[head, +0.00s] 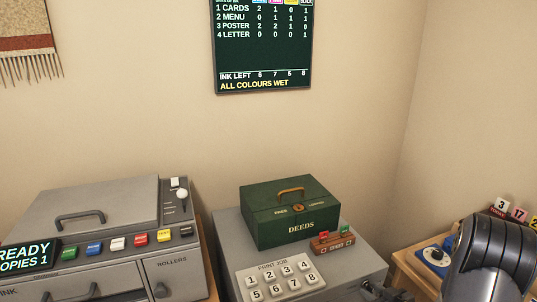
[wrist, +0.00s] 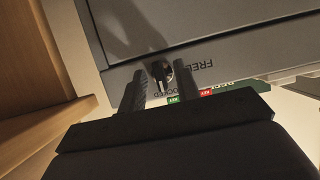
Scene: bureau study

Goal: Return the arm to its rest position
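My arm shows as a dark rounded link at the lower right of the head view. My gripper is seen in the wrist view (wrist: 160,84), with its two dark fingers apart and nothing held between them. A small round knob (wrist: 161,70) on a grey cabinet face shows in the gap between the fingertips. Lettering beside it reads FREE and, partly hidden, LOCKED. I cannot tell how far the tips are from that face.
In the head view, a green DEEDS box (head: 290,212) sits on a grey cabinet (head: 229,230) with a numbered keypad (head: 280,279). A grey printing machine (head: 80,215) stands left. A wooden table (head: 407,262) with a blue item (head: 435,256) is by my arm. Wood panelling (wrist: 30,80) is close in the wrist view.

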